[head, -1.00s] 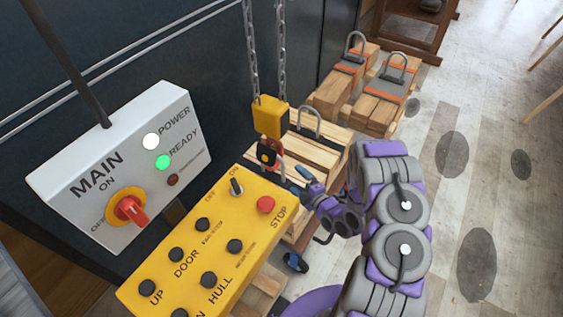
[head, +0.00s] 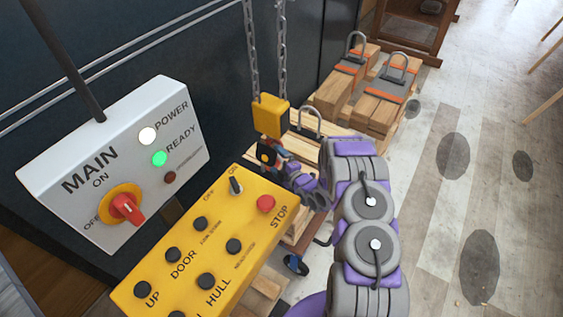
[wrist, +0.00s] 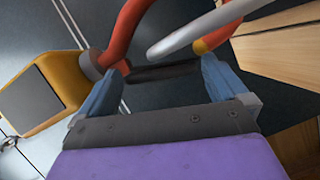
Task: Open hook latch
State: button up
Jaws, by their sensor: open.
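The orange-red hook (wrist: 126,32) hangs under the yellow hoist block (head: 270,117), which is on two chains in the head view. In the wrist view the hook curves down at the top, ahead of my gripper (wrist: 160,70). The blue fingers are apart. A dark bar (wrist: 165,73), perhaps the hook latch, shows between the fingertips; I cannot tell if they touch it. A grey metal loop (wrist: 195,30) passes by the orange hook tip at upper right. In the head view my arm partly hides the hook and gripper.
A yellow pendant panel (head: 205,245) and a white MAIN box (head: 120,165) stand close on the left. Strapped wooden loads (head: 342,92) with grey handles sit behind. Stacked timber (head: 330,130) is under the hoist. The floor at right is open.

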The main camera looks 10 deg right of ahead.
jog(key=shift+c, duration=0.3)
jog(key=shift+r, duration=0.1)
jog(key=c, duration=1.1)
jog(key=shift+w, duration=0.1)
jog(key=shift+a+r, duration=0.1)
jog(key=shift+a, duration=0.05)
